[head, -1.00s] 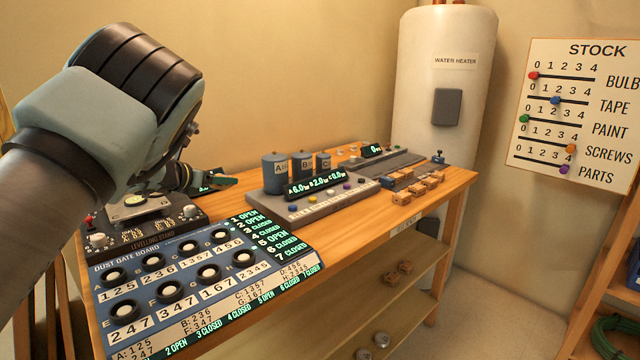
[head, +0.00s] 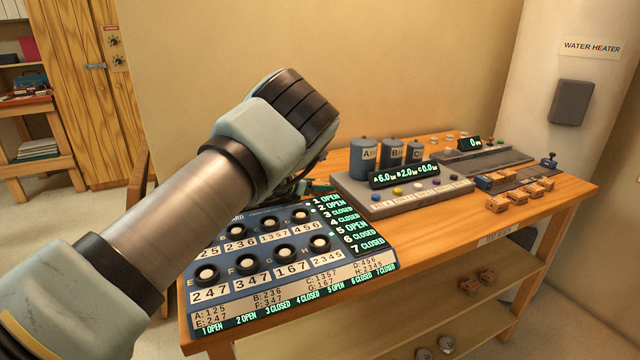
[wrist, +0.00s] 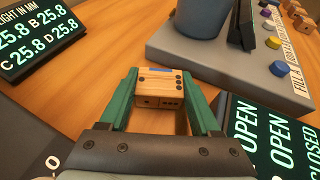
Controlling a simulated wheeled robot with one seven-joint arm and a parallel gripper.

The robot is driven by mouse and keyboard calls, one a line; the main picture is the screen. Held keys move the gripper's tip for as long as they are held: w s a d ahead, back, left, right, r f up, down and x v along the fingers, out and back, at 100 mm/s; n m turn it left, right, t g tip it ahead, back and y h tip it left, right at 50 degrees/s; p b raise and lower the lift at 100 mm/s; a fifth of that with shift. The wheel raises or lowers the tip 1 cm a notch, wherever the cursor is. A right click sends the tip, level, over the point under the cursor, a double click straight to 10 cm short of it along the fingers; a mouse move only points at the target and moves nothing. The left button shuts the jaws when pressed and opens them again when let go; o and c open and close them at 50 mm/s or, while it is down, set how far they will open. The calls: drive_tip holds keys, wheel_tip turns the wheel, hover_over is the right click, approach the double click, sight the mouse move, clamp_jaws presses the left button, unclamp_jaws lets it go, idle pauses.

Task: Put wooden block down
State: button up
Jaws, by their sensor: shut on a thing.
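The wooden block (wrist: 158,92) is small and light brown, with dark dots and a blue strip on its upper edge. It sits between the two green fingers of my gripper (wrist: 160,84) in the wrist view, and the gripper is shut on it. The wooden bench top (wrist: 110,70) shows behind and around the block. I cannot tell whether the block touches the bench. In the head view my forearm hides the block and most of my gripper; only a bit of green finger (head: 320,189) shows above the bench.
The grey dosing console (head: 400,197) with canisters is behind right, the blue dust gate board (head: 228,290) in front. Several orange-brown blocks (head: 520,195) lie at the bench's right.

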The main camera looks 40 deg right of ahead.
drive_tip(key=shift+f, duration=0.25)
drive_tip(key=o, duration=1)
drive_tip(key=shift+o, duration=0.2)
